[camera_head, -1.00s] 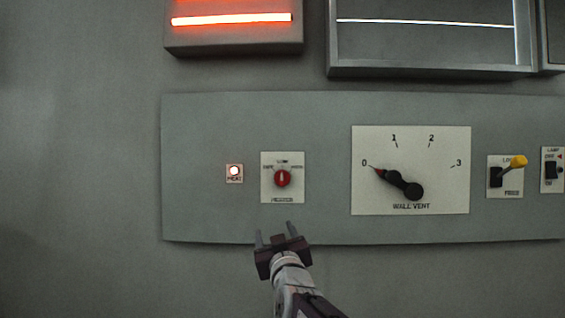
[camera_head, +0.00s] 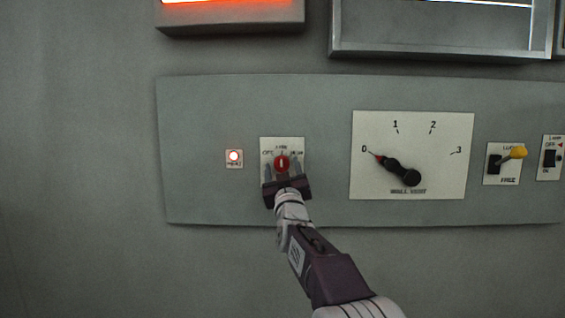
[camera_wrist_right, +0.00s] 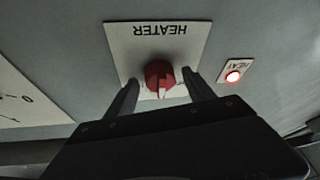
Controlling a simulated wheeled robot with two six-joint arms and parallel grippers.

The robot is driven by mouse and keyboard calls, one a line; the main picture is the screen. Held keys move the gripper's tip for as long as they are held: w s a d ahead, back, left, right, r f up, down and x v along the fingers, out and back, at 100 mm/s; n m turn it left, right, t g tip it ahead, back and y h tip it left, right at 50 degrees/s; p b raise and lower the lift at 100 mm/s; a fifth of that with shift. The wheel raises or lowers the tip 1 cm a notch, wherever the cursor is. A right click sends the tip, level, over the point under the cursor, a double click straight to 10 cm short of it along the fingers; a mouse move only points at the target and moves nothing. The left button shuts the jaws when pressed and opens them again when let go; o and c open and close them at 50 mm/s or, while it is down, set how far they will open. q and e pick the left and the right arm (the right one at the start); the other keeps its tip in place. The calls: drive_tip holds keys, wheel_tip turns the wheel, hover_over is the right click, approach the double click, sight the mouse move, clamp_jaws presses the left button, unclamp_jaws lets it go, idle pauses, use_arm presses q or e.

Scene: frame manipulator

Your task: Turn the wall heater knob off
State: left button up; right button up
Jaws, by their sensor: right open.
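The red heater knob (camera_head: 281,162) sits on a small white plate (camera_head: 296,143) on the grey wall panel. Its white pointer line stands upright, toward the middle label between the left "OFF" mark and a right mark. My right gripper (camera_head: 282,172) is open, with one finger on each side of the knob. In the right wrist view the knob (camera_wrist_right: 159,75) lies between the two fingertips (camera_wrist_right: 161,90); whether they touch it I cannot tell. The heat lamp (camera_head: 234,157) left of the plate glows red-white. My left gripper is not in view.
A wall vent dial (camera_head: 403,176) with a black pointer at 0 is to the right. Farther right are a yellow-tipped lever (camera_head: 517,153) and a lamp switch (camera_head: 550,158). A glowing orange heater (camera_head: 231,14) hangs above the panel.

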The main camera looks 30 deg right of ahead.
drive_tip(key=shift+s, duration=0.15)
drive_tip(key=shift+c, duration=0.6)
drive_tip(key=shift+a, duration=0.1)
clamp_jaws()
